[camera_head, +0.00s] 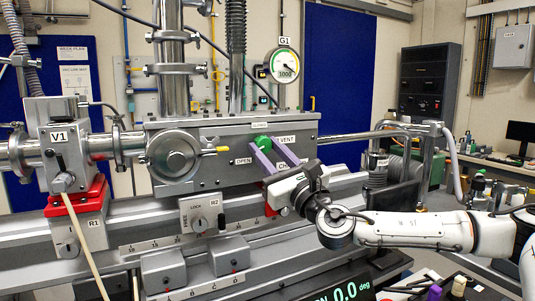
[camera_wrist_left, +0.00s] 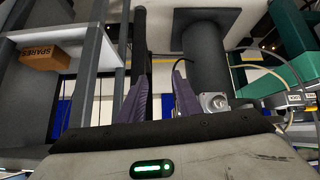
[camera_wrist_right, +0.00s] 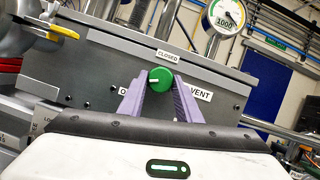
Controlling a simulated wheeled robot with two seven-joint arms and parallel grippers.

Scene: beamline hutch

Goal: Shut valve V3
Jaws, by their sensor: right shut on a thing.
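A green round knob (camera_head: 262,142) sits on the front of the grey chamber box, with labels CLOSED above, OPEN to the left and VENT to the right. A label below is partly hidden; I see no V3 tag. My right gripper (camera_head: 273,148) reaches in from the right, its purple fingers shut on the knob. In the right wrist view the knob (camera_wrist_right: 160,79) is between the fingertips (camera_wrist_right: 160,86), its white mark pointing left. My left gripper (camera_wrist_left: 160,88) shows only in its wrist view, fingers apart and empty.
Valve V1 (camera_head: 62,150) stands at far left and gauge G1 (camera_head: 284,66) above. A rail with several blocks runs below. A SPARES box (camera_wrist_left: 52,55) sits on a shelf near my left gripper.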

